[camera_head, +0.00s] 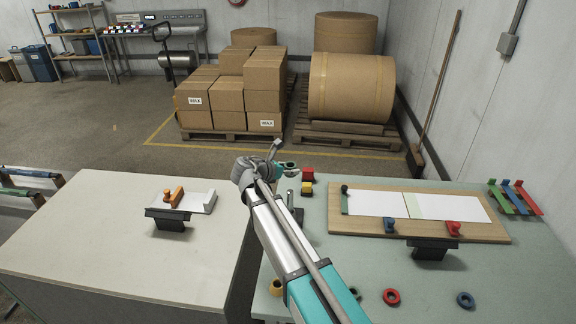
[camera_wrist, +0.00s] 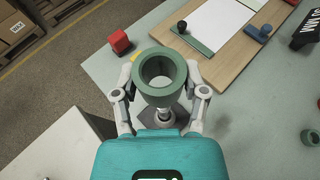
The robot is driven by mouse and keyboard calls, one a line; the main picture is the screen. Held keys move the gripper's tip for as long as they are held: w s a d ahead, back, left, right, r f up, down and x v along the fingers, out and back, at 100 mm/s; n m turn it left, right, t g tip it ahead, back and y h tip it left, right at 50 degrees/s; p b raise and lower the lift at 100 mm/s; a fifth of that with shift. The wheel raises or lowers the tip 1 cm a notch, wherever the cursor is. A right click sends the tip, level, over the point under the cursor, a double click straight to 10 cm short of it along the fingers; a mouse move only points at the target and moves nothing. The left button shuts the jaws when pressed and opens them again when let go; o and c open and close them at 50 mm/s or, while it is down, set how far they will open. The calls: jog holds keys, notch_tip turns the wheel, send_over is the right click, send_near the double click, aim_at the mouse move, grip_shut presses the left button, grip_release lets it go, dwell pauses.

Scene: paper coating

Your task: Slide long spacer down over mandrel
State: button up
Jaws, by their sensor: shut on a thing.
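The long spacer, a thick green tube (camera_wrist: 148,92), is held between the two fingers of my gripper (camera_wrist: 161,88) in the wrist view. Its open end faces the camera, and no post shows inside the bore. The mandrel (camera_wrist: 164,114), a metal post on a grey base, shows partly beneath the spacer and between the fingers; the rest is hidden. In the head view my gripper (camera_head: 266,165) is over the far left part of the green table, with the green spacer (camera_head: 287,167) at its end. The mandrel (camera_head: 290,199) stands just right of my arm there.
A red block (camera_head: 308,174) and yellow block (camera_head: 306,188) are close by. A wooden board (camera_head: 400,232) with white sheets lies to the right. Ochre (camera_head: 276,288), red (camera_head: 391,297) and blue (camera_head: 465,299) rings lie in front. A pale table (camera_head: 90,245) is left.

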aim_at(289, 191)
dwell(0.5)
jog(key=shift+f+b, duration=2.9)
jog(key=shift+b, duration=0.05)
jog(key=shift+f+b, duration=2.1)
dwell(0.5)
jog(key=o, duration=1.3)
jog(key=shift+c, duration=0.2)
jog(key=shift+r, duration=0.25)
notch_tip(289, 191, up, 10)
jog(key=p, duration=1)
jog(key=shift+f, duration=0.25)
